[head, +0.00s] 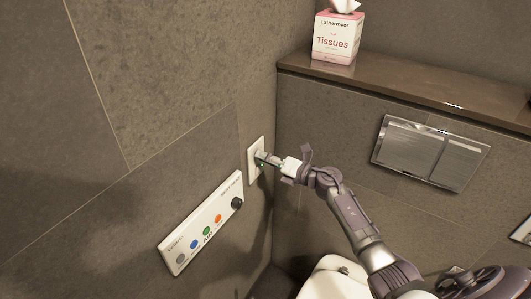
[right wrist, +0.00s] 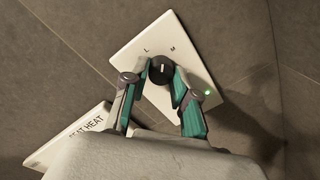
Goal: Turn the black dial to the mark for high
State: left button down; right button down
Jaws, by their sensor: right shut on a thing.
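A white wall plate (right wrist: 150,50) carries a black dial (right wrist: 162,69) with a short pale pointer line, which points up the picture, between the letters L and M. No letter for high shows; that part of the plate may be hidden by my fingers. My right gripper (right wrist: 163,78) is shut on the dial, one finger on each side. In the head view the right gripper (head: 273,160) reaches the plate (head: 252,150) on the left wall near the corner, and the dial is mostly hidden there. My left gripper is not in view.
A seat heat panel (head: 188,247) with several coloured buttons and its own black knob (head: 237,203) is just below the plate. A small green light (right wrist: 208,92) is on the plate. A flush plate (head: 430,152) and a shelf with a tissue box (head: 337,38) are at right.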

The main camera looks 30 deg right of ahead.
jog(key=m+p, duration=0.3)
jog(key=m, duration=0.6)
jog(key=m+y+p, duration=0.1)
jog(key=m+p, duration=0.2)
jog(key=m, duration=0.6)
jog(key=shift+d+r+m+g+p, duration=0.2)
jog(key=shift+m+g+p, duration=0.1)
jog(key=shift+m, duration=0.1)
jog(key=shift+f, duration=0.1)
jog(key=c, duration=0.9)
grip_release()
jog(key=v, duration=1.2)
jog(key=shift+w, duration=0.1)
